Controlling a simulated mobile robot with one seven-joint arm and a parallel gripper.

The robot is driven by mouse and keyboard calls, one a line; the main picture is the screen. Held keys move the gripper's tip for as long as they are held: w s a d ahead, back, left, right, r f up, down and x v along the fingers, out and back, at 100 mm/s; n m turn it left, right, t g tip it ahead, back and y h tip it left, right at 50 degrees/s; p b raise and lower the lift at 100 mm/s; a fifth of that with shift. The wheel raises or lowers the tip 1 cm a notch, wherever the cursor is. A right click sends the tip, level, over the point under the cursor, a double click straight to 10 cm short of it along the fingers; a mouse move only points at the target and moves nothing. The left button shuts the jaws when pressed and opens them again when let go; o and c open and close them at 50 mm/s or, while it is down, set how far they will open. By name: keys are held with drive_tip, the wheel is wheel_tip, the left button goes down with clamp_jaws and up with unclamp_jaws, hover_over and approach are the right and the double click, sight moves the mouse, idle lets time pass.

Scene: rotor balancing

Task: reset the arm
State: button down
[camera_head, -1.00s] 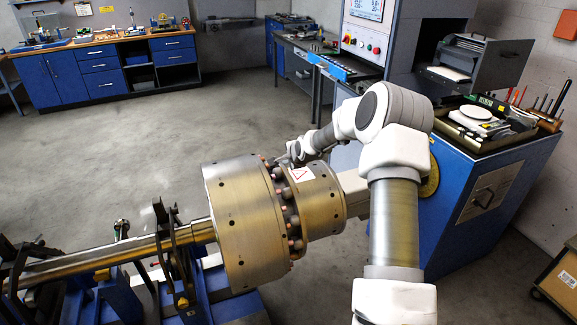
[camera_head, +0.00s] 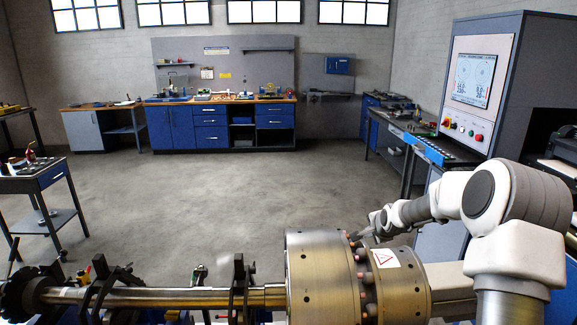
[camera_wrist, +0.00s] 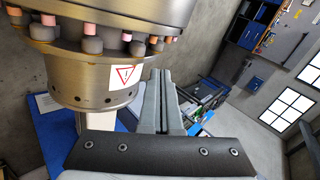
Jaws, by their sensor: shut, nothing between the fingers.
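My arm comes in from the right in the head view and reaches left over the rotor. My gripper (camera_head: 362,234) is small there, near the bolted flange; whether it touches cannot be told. In the wrist view my gripper (camera_wrist: 160,78) has its two grey fingers together, with nothing between them. The metal rotor (camera_head: 322,275) lies level with its shaft (camera_head: 170,297) to the left. In the wrist view the rotor (camera_wrist: 110,95), with a red warning-triangle label and several bolts, is just left of the fingers.
A control cabinet with screen (camera_head: 472,80) stands at the right. A blue workbench (camera_head: 220,122) stands at the back wall, and a small cart (camera_head: 45,185) at the left. The middle floor is clear.

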drive_tip(key=s+a+r+n+g+h, duration=0.1)
drive_tip(key=s+a+r+n, duration=0.3)
drive_tip(key=s+r, duration=0.5)
drive_tip(key=s+a+r+n+g, duration=0.1)
drive_tip(key=s+a+r+n, duration=0.5)
drive_tip(key=s, duration=0.6)
drive_tip(key=s+a+n+g, duration=0.1)
drive_tip(key=s+n, duration=0.1)
drive_tip(key=s, duration=1)
drive_tip(key=s+a+r+n+y, duration=0.1)
drive_tip(key=s+a+n, duration=0.1)
drive_tip(key=s, duration=1)
drive_tip(key=shift+n+g, duration=0.4)
drive_tip(key=shift+n, duration=0.4)
drive_tip(key=shift+a, duration=0.15)
